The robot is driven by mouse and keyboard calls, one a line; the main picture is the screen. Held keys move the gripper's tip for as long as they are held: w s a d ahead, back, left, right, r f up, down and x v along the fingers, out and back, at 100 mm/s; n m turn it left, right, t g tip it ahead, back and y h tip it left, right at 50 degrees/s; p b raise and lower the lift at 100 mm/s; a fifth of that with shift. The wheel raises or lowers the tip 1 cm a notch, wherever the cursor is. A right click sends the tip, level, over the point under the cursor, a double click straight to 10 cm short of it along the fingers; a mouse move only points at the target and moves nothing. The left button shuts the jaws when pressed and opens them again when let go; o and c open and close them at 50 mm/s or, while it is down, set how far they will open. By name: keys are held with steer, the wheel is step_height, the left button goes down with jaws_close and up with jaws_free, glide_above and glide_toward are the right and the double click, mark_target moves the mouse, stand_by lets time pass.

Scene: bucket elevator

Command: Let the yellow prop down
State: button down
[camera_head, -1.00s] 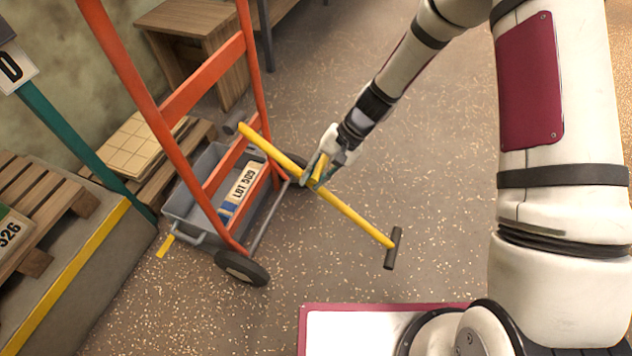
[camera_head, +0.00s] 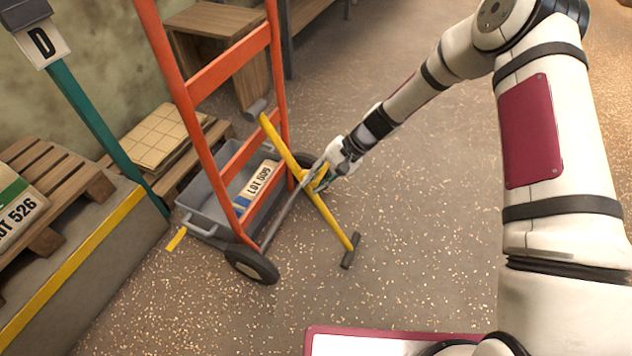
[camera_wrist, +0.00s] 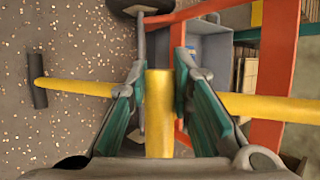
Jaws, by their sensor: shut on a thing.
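The yellow prop (camera_head: 288,152) is a long yellow bar with a dark foot (camera_head: 351,251) at its lower end and a grey end at its top beside the orange frame. It slopes down to the right, its foot at or near the floor; I cannot tell if it touches. My gripper (camera_head: 322,176) is shut on a short yellow stub of the prop at mid-length. In the wrist view the stub (camera_wrist: 159,110) sits between my green-sided fingers, with the bar running across behind them. The orange hand truck (camera_head: 232,68) stands upright on black wheels (camera_head: 252,265).
A grey bin (camera_head: 206,208) with a "LOT 509" bag (camera_head: 262,184) sits at the hand truck's foot. A yellow-edged platform (camera_head: 80,265) with a pallet stands left, near a green post (camera_head: 85,108). A wooden stool (camera_head: 215,45) is behind. The floor right of the prop is clear.

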steer(key=shift+w+f, duration=0.15)
steer(key=shift+w, duration=0.15)
steer(key=c, duration=1.4)
jaws_free()
steer(key=v, duration=1.2)
steer(key=shift+s, duration=0.1)
